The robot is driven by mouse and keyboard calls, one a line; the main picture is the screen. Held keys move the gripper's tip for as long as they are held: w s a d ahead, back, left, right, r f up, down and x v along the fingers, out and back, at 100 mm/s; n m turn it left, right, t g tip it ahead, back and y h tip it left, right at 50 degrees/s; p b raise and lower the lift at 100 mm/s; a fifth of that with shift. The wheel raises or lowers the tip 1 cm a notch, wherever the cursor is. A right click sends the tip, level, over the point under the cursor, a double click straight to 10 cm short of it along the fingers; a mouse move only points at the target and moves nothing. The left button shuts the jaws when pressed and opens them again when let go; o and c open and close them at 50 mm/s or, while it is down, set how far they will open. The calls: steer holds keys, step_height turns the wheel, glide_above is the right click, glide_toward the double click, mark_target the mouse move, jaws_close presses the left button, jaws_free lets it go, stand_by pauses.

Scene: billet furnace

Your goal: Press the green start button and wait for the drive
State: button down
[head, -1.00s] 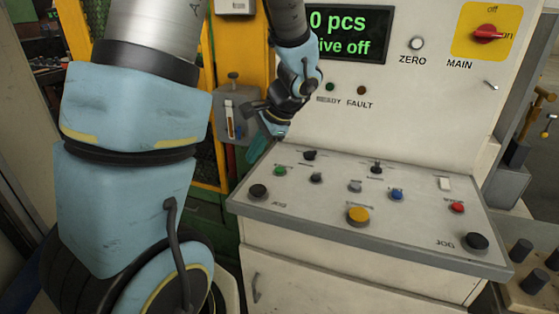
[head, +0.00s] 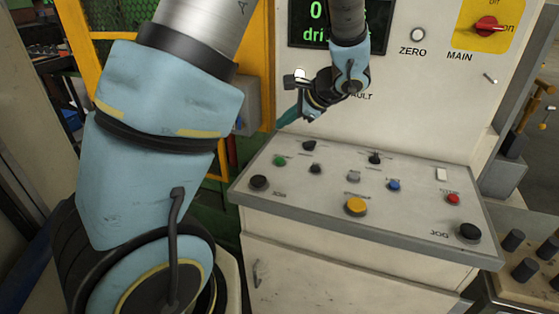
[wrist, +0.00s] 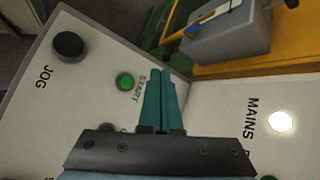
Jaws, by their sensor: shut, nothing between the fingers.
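The green start button (head: 279,160) sits at the upper left of the sloped control desk. It also shows in the wrist view (wrist: 125,82), beside the printed word START. My gripper (head: 283,122) is above the desk's back left edge, apart from the button. In the wrist view its teal fingers (wrist: 163,92) are together with nothing between them, just right of the button. The display (head: 318,25) is partly covered by my arm; only parts of its green text show.
The desk (head: 310,212) carries several other controls: black JOG buttons (head: 259,182) and (head: 470,231), a yellow button (head: 356,206), a blue one (head: 394,186) and a red one (head: 453,199). The MAIN switch (head: 487,26) is at upper right. A lit white MAINS lamp (wrist: 280,121) shows in the wrist view.

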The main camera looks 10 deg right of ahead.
mark_target(284, 160)
step_height(284, 160, down, 8)
steer(key=b, duration=0.6)
steer(key=shift+f, duration=0.2)
stand_by(1.6)
steer(key=shift+f+b, duration=0.4)
steer(key=shift+f+b, duration=0.4)
stand_by(0.6)
steer(key=shift+r, duration=0.1)
steer(key=shift+r+p, duration=0.6)
steer(key=shift+r, duration=0.2)
steer(key=shift+r+p, duration=1.85)
steer(key=shift+r, duration=0.7)
